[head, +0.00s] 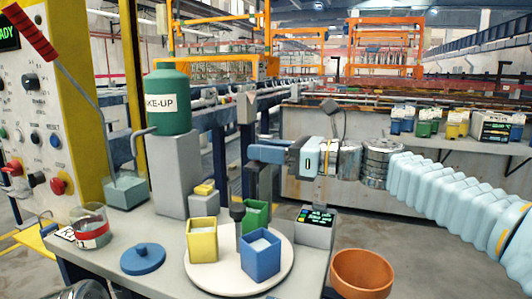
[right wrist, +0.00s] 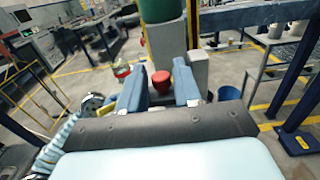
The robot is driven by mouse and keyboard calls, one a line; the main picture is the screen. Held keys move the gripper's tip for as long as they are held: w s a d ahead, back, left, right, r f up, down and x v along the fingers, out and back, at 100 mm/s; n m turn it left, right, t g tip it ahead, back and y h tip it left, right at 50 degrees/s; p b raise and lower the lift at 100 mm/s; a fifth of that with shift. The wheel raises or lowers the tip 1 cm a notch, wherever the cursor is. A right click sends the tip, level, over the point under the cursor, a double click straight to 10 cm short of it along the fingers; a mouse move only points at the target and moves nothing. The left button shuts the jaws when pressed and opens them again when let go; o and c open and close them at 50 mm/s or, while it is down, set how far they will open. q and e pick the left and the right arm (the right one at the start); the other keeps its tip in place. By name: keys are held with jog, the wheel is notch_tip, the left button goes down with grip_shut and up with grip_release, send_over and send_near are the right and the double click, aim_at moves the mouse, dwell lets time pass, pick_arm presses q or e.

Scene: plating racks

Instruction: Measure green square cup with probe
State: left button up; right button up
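The green square cup (head: 256,214) stands at the back of a round white tray (head: 209,279), partly hidden by the blue square cup (head: 262,256). A yellow square cup (head: 202,240) is at the tray's left. A dark-topped upright rod (head: 237,213) stands between the cups; I cannot tell whether it is the probe. A meter (head: 316,226) with a lit display is right of the tray. My right gripper (head: 267,153) hangs above and behind the cups, pointing left.
The grey pedestal (head: 174,175) bears a green tank (head: 168,102). A small grey block with a yellow top (head: 204,189), a blue lid (head: 143,259) and a red-banded glass beaker (head: 92,228) are left of the tray. An orange-brown bowl (head: 362,274) is at the right.

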jog(key=shift+f, duration=0.1)
jog(key=b+v, duration=0.1)
jog(key=v, duration=1.2)
jog(key=shift+d+b, duration=0.3)
jog(key=shift+d, duration=0.05)
